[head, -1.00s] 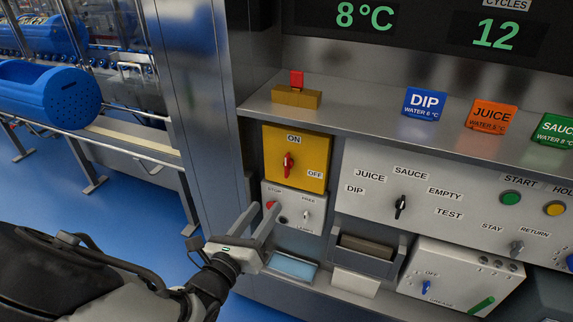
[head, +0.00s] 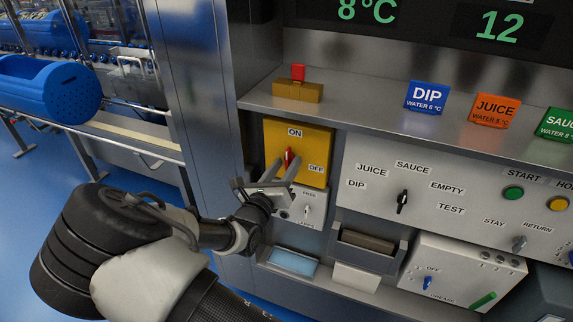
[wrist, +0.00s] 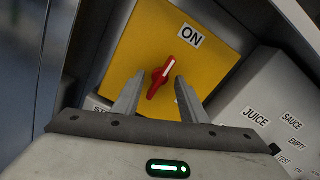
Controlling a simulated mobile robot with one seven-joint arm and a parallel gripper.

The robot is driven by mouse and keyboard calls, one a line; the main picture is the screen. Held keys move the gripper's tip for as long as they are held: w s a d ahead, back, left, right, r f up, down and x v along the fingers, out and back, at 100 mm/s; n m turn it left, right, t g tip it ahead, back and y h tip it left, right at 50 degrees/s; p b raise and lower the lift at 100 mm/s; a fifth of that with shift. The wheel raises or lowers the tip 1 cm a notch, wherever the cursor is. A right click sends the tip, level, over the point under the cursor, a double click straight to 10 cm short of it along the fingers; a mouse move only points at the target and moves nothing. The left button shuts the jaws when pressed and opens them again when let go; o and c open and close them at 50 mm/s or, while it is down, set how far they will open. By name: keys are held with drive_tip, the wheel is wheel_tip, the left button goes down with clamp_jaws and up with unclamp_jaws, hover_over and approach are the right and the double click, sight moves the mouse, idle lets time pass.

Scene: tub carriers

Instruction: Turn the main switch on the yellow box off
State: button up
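The yellow box (head: 312,140) is fixed to the metal panel under the shelf, with ON at its top and OFF at its lower right. Its red main switch (head: 289,157) points up toward ON; it also shows in the wrist view (wrist: 161,77). My gripper (head: 285,170) is in front of the lower part of the box. Its two fingers are apart and empty. In the wrist view the fingertips (wrist: 158,83) stand on either side of the red handle. I cannot tell whether they touch it or how far they are from the box.
Below the yellow box is a grey box (head: 313,209) with small controls, partly hidden by my gripper. To the right is a white panel with a black selector knob (head: 403,198). A metal shelf (head: 370,115) juts out above, carrying a red-topped brass block (head: 298,88) and coloured signs.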

drive_tip(key=shift+w+d, duration=0.15)
drive_tip(key=shift+w, duration=0.35)
clamp_jaws()
